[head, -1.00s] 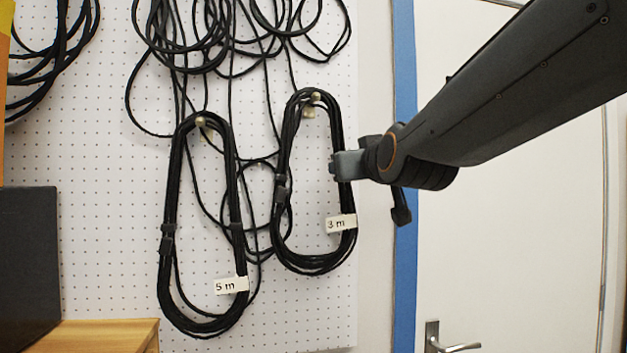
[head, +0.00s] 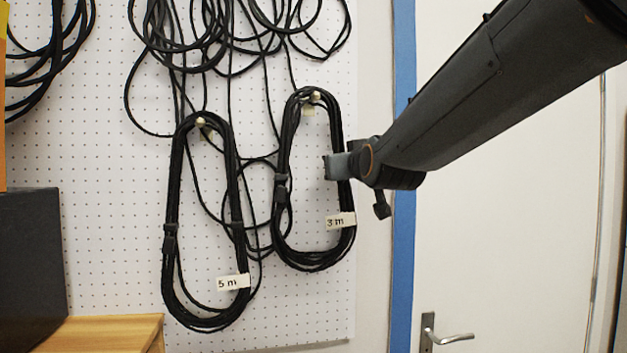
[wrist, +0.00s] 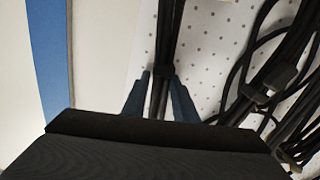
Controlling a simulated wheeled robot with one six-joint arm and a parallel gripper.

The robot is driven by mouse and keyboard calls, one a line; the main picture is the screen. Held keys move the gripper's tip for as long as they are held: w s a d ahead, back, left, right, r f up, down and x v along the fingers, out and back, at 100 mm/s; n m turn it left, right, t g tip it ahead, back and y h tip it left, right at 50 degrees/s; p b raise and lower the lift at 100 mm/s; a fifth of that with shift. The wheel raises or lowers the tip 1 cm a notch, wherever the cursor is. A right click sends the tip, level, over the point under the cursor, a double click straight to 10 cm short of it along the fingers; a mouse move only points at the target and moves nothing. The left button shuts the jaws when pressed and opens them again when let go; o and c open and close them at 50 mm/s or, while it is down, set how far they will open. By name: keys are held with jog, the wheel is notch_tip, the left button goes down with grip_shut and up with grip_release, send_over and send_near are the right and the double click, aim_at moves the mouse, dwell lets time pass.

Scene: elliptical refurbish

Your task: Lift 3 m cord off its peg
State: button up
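The 3 m cord (head: 283,222) is a long black coil with a white "3 m" tag, hanging on a pale peg (head: 315,97) on the pegboard. My gripper (head: 333,167) is at the coil's right-hand run, below the peg and above the tag. In the wrist view, a bundle of black strands (wrist: 165,45) passes between the two blue-grey fingertips of my gripper (wrist: 161,75). The fingers are close on both sides of it. Whether they press on the strands cannot be told.
The 5 m cord (head: 172,200) hangs on its own peg at the left. Loose black cords hang above and behind both coils. A blue door frame (head: 403,200) and white door with a handle (head: 445,337) are at the right. A dark box (head: 28,270) stands lower left.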

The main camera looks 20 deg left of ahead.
grip_shut()
jog(key=shift+r, duration=0.1)
